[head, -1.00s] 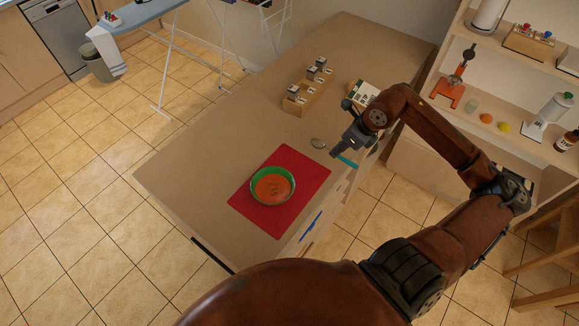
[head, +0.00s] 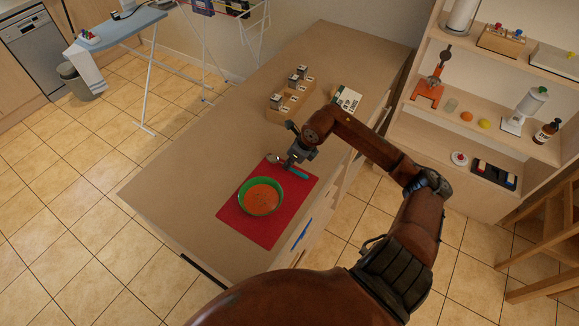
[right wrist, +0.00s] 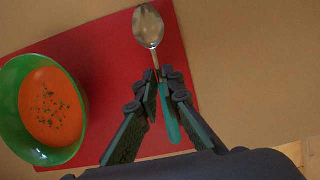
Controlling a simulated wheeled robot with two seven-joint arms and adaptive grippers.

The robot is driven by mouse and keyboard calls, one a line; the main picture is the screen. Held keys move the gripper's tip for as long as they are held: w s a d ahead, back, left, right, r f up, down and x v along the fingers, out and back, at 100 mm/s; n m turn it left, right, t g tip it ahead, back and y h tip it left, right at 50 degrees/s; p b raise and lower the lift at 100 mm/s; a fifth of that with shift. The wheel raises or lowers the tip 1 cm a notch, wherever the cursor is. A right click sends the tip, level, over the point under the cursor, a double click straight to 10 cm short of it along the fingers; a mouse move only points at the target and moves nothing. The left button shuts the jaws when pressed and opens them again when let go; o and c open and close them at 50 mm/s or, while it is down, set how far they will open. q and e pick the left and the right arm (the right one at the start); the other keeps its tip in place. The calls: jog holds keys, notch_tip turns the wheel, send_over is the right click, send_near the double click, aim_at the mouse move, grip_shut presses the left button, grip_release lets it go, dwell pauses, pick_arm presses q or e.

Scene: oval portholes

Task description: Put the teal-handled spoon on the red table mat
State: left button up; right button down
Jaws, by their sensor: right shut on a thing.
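The teal-handled spoon (head: 300,172) is held by my right gripper (head: 290,162) over the far end of the red table mat (head: 254,230). In the right wrist view the fingers (right wrist: 158,80) are shut around its handle (right wrist: 168,112), and its silver bowl (right wrist: 148,28) points away from the gripper, over the mat (right wrist: 110,50). I cannot tell whether the spoon touches the mat. Part of the handle is hidden by the fingers. My left gripper is not in view.
A green bowl of orange soup (head: 262,196) stands on the mat, close beside the spoon. A blue object (head: 302,234) is at the counter's front edge. A wooden box with jars (head: 290,98) stands farther back. The left part of the counter is clear.

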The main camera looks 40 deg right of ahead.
notch_tip(320, 180, down, 2)
jog(key=shift+s+d+f, duration=0.1)
jog(key=c, duration=2.1)
grip_release()
jog(key=shift+s+r, duration=0.1)
jog(key=shift+r, duration=0.25)
jog(key=v, duration=1.1)
jog(key=shift+r, duration=0.25)
